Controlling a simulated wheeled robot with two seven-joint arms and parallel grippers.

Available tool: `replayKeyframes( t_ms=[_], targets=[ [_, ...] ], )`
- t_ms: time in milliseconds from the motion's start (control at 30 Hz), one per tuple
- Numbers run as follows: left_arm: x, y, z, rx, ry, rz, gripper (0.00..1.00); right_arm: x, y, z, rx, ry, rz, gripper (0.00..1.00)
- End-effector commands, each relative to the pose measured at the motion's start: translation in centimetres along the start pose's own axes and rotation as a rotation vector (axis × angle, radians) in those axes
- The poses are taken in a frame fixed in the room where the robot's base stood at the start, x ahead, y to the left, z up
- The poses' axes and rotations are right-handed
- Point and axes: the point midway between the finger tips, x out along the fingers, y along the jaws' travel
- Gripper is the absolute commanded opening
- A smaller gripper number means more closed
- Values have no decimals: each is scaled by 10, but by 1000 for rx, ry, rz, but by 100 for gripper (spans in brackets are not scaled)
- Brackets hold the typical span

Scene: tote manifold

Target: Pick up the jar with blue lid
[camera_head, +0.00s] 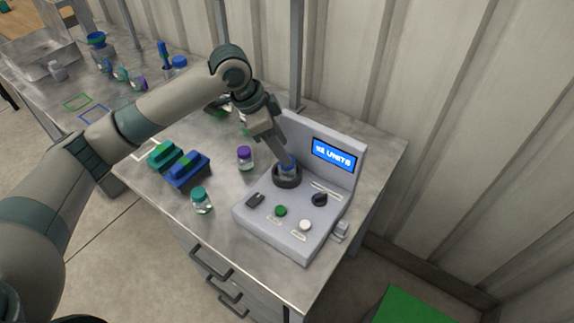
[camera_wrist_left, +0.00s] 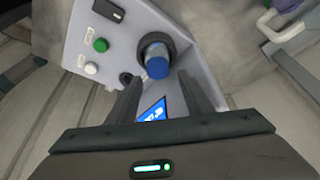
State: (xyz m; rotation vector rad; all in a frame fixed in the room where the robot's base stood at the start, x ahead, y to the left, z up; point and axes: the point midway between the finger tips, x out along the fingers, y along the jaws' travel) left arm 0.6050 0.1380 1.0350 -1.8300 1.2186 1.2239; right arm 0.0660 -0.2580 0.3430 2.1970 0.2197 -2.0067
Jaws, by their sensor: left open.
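The jar with the blue lid (camera_head: 288,166) stands in the round dark well of a grey device (camera_head: 262,216) on the metal bench. In the left wrist view the blue lid (camera_wrist_left: 157,67) shows just beyond my fingertips. My left gripper (camera_head: 287,160) points down at the jar from above. In the left wrist view my left gripper (camera_wrist_left: 165,88) is open, its two fingers to either side of the lid; I cannot tell if they touch it. The jar's lower part is hidden in the well. My right gripper is not in view.
The device has a lit blue screen (camera_head: 334,154), knobs and buttons. A purple-lidded jar (camera_head: 245,158) and a green-lidded jar (camera_head: 202,201) stand left of it, near green and blue blocks (camera_head: 186,170). A corrugated wall (camera_head: 440,130) rises behind the bench.

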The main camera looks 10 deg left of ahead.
Motion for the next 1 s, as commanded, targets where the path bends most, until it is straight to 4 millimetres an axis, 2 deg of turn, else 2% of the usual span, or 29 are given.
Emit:
replayKeyframes(
  t_ms=[467,733,900,1000],
  targets=[
    [5,0,1,-1,-1,1,46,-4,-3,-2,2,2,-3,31],
    [33,4,7,-2,-2,3,46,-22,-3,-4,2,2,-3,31],
    [51,4,7,0,0,1,46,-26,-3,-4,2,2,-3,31],
    [54,3,7,1,0,-1,46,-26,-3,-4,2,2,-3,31]
  ],
)
